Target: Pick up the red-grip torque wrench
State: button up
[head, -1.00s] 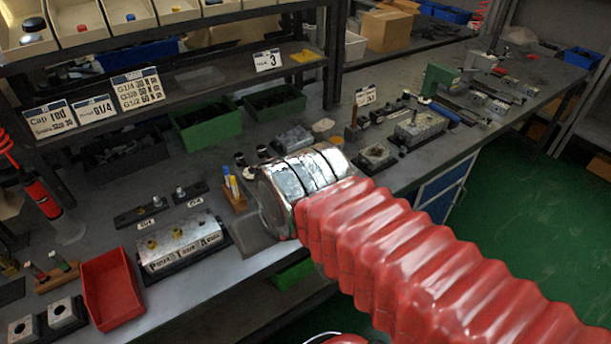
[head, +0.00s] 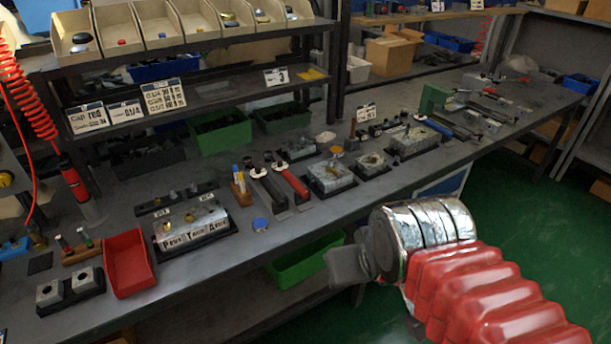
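A long tool with a red grip (head: 292,181), which looks like the red-grip torque wrench, lies on the workbench in the middle of the head view. A similar tool with a black grip (head: 268,189) lies close along its left side. My gripper (head: 346,268) is a dark grey shape at the end of my arm, low and right of the two tools, in front of the bench edge. It is apart from the red-grip tool. Its fingers are not clear, so I cannot tell whether it is open or shut.
A valve block (head: 190,232) and a red tray (head: 128,262) stand to the left. More metal blocks (head: 330,174) stand just right of the tools. A shelf with bins runs behind. Green floor is free at right.

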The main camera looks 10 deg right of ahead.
aim_at(284, 171)
jog(key=u, duration=0.05)
jog(key=i, duration=1.45)
jog(key=u, duration=0.1)
jog(key=k, duration=0.55)
jog(key=u, duration=1.15)
